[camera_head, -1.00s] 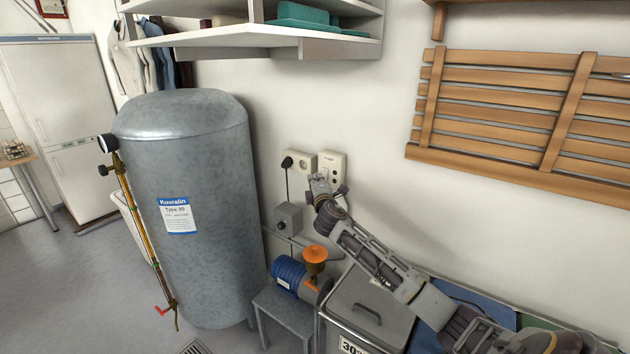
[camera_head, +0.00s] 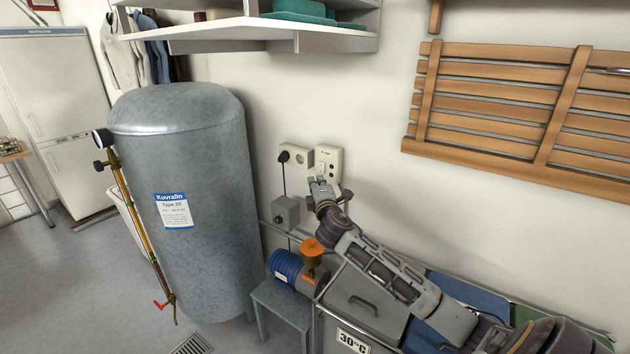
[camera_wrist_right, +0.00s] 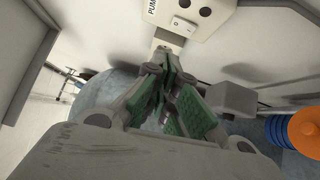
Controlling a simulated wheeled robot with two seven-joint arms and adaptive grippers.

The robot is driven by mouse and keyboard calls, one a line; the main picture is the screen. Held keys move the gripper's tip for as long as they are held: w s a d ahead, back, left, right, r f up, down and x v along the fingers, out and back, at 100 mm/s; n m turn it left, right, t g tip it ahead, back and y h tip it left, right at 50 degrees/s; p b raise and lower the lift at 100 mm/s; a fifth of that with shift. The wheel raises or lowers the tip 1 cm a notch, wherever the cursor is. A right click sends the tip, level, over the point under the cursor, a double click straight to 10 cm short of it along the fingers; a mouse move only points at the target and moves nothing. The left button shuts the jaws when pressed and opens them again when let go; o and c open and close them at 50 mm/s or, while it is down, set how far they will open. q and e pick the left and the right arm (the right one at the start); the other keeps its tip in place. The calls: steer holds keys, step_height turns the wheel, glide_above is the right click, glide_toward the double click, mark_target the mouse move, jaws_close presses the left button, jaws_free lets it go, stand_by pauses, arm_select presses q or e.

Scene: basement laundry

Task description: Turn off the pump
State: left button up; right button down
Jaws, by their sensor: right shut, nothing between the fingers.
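The pump (camera_head: 287,270) has a blue motor and an orange part on top and sits on a grey stool. On the wall above it is a cream box (camera_head: 329,157). In the right wrist view this box (camera_wrist_right: 206,20) is marked "PUMP" and carries a small white rocker switch (camera_wrist_right: 184,26) and two dark round holes. My right gripper (camera_head: 319,181) is just below and in front of the box. Its green-padded fingers (camera_wrist_right: 165,60) are shut and empty, with the tips by the box's lower edge. I cannot tell whether they touch it. My left gripper is out of view.
A tall grey tank (camera_head: 185,200) stands left of the pump. A socket (camera_head: 298,156) with a black plug and a grey box (camera_head: 286,212) are on the wall nearby. A lidded bin (camera_head: 362,305) stands under my right arm. A shelf (camera_head: 250,35) hangs above.

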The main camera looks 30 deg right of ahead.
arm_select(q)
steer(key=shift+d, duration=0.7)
arm_select(e)
steer(key=shift+v, duration=0.8)
steer(key=shift+r, duration=0.15)
